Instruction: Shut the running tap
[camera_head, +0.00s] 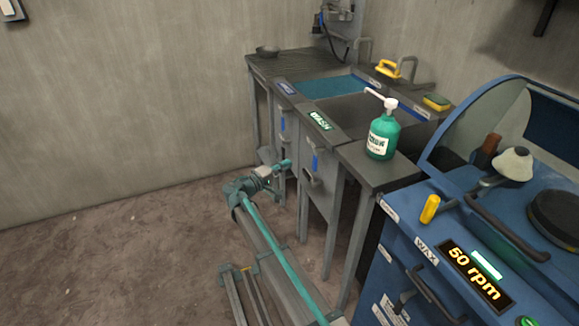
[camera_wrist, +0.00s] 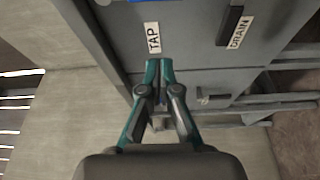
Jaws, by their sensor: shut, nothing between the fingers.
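The sink bench (camera_head: 335,130) stands against the back wall, with a blue left basin (camera_head: 325,86) and a WASH label at its front. Two levers with blue parts, a left one (camera_head: 283,124) and a right one (camera_head: 315,162), are on its front. No water stream can be made out. In the wrist view a TAP label (camera_wrist: 153,38) is on a grey panel, just beyond my gripper (camera_wrist: 159,64). A DRAIN label (camera_wrist: 238,32) is to its right, beside a dark handle (camera_wrist: 229,22). My gripper (camera_head: 287,163) is shut and empty, in front of the bench.
A yellow-handled tool (camera_head: 388,69) and a sponge (camera_head: 437,102) lie on the sink's back edge. The floor at left is clear.

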